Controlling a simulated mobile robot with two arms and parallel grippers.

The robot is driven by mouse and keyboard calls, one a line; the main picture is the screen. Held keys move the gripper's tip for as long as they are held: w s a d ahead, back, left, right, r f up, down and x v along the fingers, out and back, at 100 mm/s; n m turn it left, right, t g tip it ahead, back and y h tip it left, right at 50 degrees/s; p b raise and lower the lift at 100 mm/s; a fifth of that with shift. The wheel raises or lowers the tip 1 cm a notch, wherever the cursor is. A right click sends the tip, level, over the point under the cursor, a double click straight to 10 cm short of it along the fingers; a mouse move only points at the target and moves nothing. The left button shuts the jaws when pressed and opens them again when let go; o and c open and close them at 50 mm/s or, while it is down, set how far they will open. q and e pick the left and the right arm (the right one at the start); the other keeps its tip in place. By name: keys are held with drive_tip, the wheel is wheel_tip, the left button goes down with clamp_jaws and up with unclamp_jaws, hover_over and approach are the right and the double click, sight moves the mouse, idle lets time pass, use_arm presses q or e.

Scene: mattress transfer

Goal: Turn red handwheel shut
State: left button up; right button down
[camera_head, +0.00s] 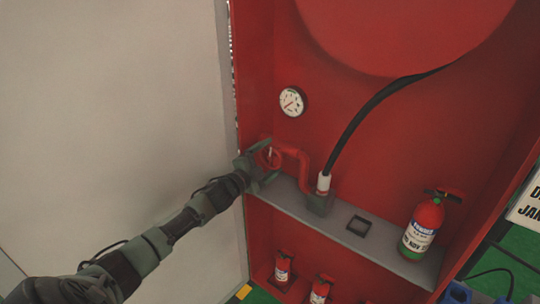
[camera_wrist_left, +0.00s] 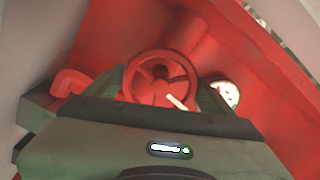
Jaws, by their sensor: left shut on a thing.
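The red handwheel (camera_head: 267,157) sits on a red pipe at the left inside a red cabinet. In the left wrist view the handwheel (camera_wrist_left: 160,78) is a spoked ring with a small white mark or stick on its lower right. My left gripper (camera_head: 262,164) reaches it from the left. In the wrist view its two fingers stand on either side of the wheel, shut on its rim. The fingertips are partly hidden behind the wheel. My right gripper is not in view.
A grey shelf (camera_head: 384,246) holds a fire extinguisher (camera_head: 422,229) and a black square holder (camera_head: 359,226). A black hose (camera_head: 357,120) rises to a large red reel (camera_head: 400,30). A gauge (camera_head: 292,101) is above the wheel. Small extinguishers (camera_head: 283,268) stand below. A pale panel (camera_head: 120,130) is left.

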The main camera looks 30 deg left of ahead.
use_arm(q)
drive_tip(key=shift+n+p, duration=0.3)
drive_tip(key=shift+n, duration=0.6)
drive_tip(key=o, duration=1.3)
drive_tip(key=shift+c, duration=0.2)
drive_tip(key=shift+s+f, duration=0.1)
drive_tip(key=s+b, duration=0.1)
drive_tip(key=s, duration=0.6)
drive_tip(key=shift+s+a, duration=0.3)
drive_tip(key=shift+a, duration=0.05)
